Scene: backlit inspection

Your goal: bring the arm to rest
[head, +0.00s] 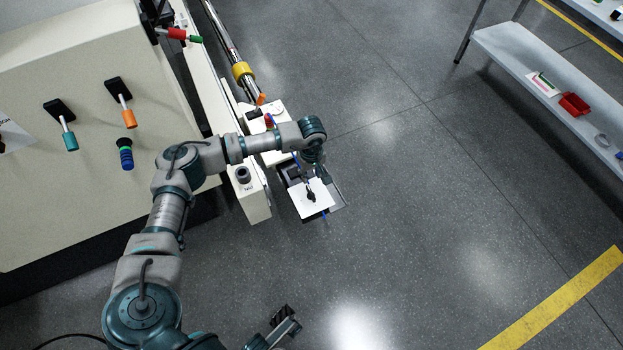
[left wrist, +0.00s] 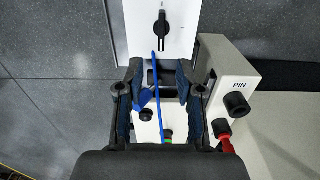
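My left arm (head: 200,155) comes in from the lower left and reaches over the end of a beige machine. My left gripper (head: 313,168) points down beside a white plate (head: 303,203) with a black rotary knob (head: 311,196). In the left wrist view the left gripper's fingers (left wrist: 160,80) stand apart with nothing visibly gripped. The knob (left wrist: 162,30) lies beyond the fingertips there. A thin blue strip (left wrist: 158,105) runs across the gap; its contact with the fingers cannot be told. A dark jointed part (head: 283,325) at the bottom edge looks like my right gripper; its fingers are unclear.
A beige cabinet (head: 60,210) with coloured handles stands at left. A rail with a yellow collar (head: 241,70) runs away from the machine. A black button (left wrist: 237,104) marked PIN is right of the fingers. Open floor (head: 430,200) lies right; a shelf (head: 530,55) stands upper right.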

